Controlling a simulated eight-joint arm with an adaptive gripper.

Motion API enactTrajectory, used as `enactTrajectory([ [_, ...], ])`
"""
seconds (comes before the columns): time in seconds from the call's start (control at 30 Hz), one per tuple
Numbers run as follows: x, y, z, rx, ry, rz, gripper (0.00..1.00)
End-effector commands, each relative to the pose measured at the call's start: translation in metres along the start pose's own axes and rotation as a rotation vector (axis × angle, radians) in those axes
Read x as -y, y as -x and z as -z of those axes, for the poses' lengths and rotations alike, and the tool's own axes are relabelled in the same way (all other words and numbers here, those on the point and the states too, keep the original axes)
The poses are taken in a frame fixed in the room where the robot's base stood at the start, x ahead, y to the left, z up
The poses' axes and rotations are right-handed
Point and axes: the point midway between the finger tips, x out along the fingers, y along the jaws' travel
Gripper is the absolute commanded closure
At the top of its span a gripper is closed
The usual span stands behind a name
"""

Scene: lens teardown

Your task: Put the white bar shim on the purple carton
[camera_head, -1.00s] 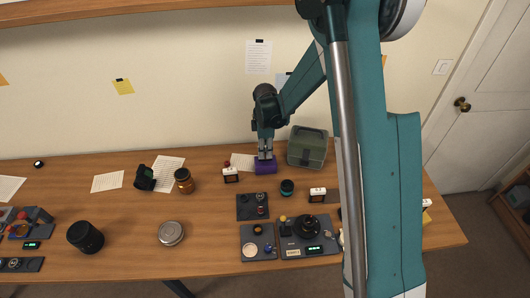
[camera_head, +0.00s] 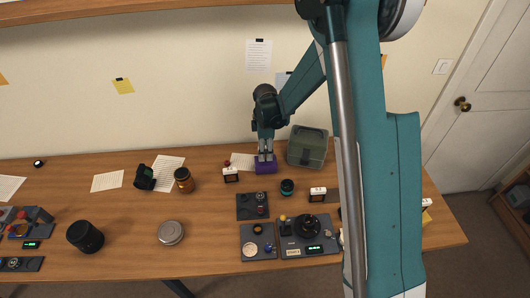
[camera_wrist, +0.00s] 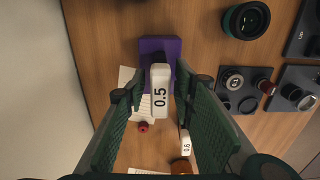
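The purple carton (camera_head: 265,168) stands near the back of the table, left of the green case. It also shows in the wrist view (camera_wrist: 158,44). The white bar shim (camera_wrist: 160,88), marked 0.5, lies over the carton in the wrist view and appears to rest on it. My gripper (camera_head: 265,155) is just above the carton. In the wrist view its fingers (camera_wrist: 161,88) are spread on either side of the shim, with gaps between. The shim is too small to make out clearly in the head view.
A green case (camera_head: 307,148) stands close on the right. A white block (camera_head: 231,174) stands left of the carton; it is marked 0.6 in the wrist view (camera_wrist: 186,143). A teal-ringed lens part (camera_head: 287,187) and dark trays (camera_head: 252,213) lie in front.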

Motion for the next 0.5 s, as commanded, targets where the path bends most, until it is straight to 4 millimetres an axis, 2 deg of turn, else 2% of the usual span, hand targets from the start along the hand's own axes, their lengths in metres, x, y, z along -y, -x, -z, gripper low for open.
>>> enactTrajectory([
  [0.27,0.000,0.010,0.000,0.000,0.000,0.000,0.73],
  [0.5,0.000,0.036,0.000,0.000,0.000,0.000,0.73],
])
